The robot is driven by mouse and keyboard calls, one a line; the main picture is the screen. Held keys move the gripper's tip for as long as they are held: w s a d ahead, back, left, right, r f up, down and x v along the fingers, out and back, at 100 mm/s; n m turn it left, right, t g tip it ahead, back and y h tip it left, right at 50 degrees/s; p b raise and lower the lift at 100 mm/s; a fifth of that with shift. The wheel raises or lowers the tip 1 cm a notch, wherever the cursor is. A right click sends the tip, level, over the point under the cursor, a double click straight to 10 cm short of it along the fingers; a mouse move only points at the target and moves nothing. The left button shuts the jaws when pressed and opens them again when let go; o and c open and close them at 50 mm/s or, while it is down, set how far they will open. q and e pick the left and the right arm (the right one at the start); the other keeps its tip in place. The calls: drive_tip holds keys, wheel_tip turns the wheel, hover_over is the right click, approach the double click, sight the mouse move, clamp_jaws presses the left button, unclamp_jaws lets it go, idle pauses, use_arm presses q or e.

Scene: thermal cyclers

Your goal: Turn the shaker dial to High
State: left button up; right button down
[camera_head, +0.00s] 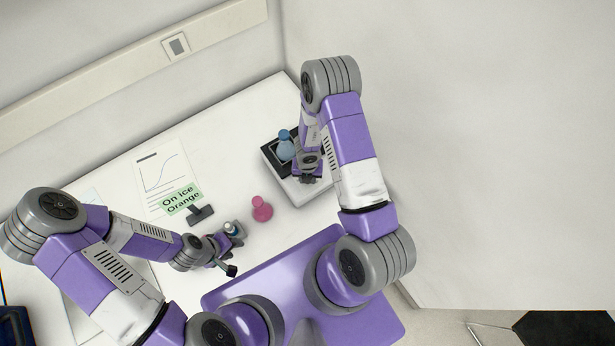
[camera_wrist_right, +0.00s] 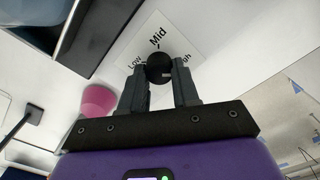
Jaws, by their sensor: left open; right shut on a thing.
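The shaker (camera_head: 297,194) is a white box with a black top at the back right of the table, bearing a blue flask (camera_head: 285,148). Its round black dial (camera_wrist_right: 158,66) sits on a white panel marked Low, Mid and High in the right wrist view. My right gripper (camera_wrist_right: 159,82) is shut on the dial, one finger on each side. In the head view my right gripper (camera_head: 308,177) is at the shaker's front and hides the dial. The dial's pointer is not clear to me. My left gripper (camera_head: 231,252) is open, low over the table.
A pink flask (camera_head: 262,210) stands between my left gripper and the shaker; it also shows in the right wrist view (camera_wrist_right: 98,99). A green "On ice Orange" card (camera_head: 181,199), a dark clip-like holder (camera_head: 201,215) and a graph sheet (camera_head: 158,170) are farther left.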

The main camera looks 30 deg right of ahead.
drive_tip(key=c, duration=0.8)
unclamp_jaws()
wheel_tip(320, 180, up, 7)
drive_tip(key=p, duration=0.3)
drive_tip(key=shift+f, duration=0.15)
drive_tip(key=shift+r, duration=0.45)
